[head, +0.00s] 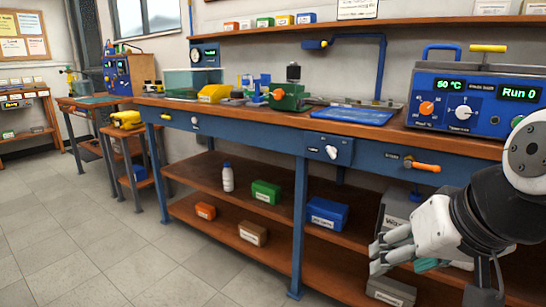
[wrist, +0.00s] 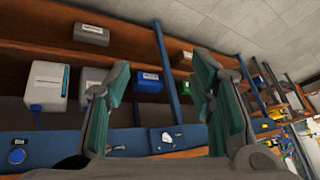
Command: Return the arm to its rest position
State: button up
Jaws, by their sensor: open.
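My gripper (head: 378,257) is at the lower right of the head view, in front of the workbench's lower shelves. In the wrist view, its two green-padded fingers (wrist: 160,85) stand wide apart with nothing between them. The gripper is open and empty. My arm comes in from the right edge of the head view, bent, with the gripper pointing left. The wrist view is tilted and looks at the bench front and shelves.
The bench (head: 255,115) carries a blue control unit (head: 470,97) reading 50 °C and Run 0, and a green regulator (head: 287,97). An orange handle (head: 422,166) sticks out from its front. A blue bin (head: 327,214) sits on the shelf. The floor (head: 120,235) at left is clear.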

jog(key=s+f+n+g+h, duration=0.1)
jog(key=s+f+g, duration=0.15)
jog(key=s, duration=0.65)
jog(key=s+f+g+h, duration=0.1)
jog(key=s+g, duration=0.3)
jog(key=s, duration=0.6)
notch_tip(320, 180, up, 39)
jog(key=t+p, duration=0.4)
jog(key=p, duration=3.3)
jog(key=shift+w+d+f+y+p, duration=0.15)
jog(key=shift+w+d+y+p, duration=0.15)
jog(key=shift+d, duration=0.05)
